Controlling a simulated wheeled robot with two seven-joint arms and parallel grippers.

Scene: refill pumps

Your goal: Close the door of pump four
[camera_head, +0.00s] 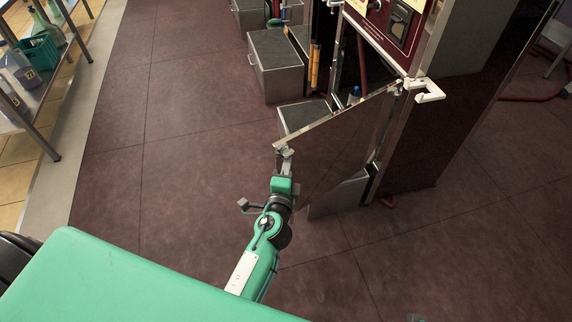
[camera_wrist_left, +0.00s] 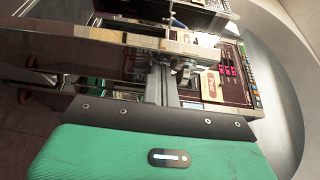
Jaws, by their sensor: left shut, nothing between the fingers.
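The door (camera_head: 335,145) of the dark red pump cabinet (camera_head: 385,35) stands open, swung out towards me from its hinge side at the right. No number four is legible on it. My left gripper (camera_head: 285,158) is shut and empty at the door's free upper corner, close to a small metal latch piece there. I cannot tell whether it touches the door. In the left wrist view the shut fingers (camera_wrist_left: 163,82) are just below the door's metal top edge (camera_wrist_left: 130,38). The right gripper is not in view.
A white hook-shaped bracket (camera_head: 428,91) sticks out at the cabinet corner. Grey step boxes (camera_head: 275,65) stand behind the door. A shelf (camera_head: 40,95) with bottles and a green basket is at the far left. The tiled floor between is clear.

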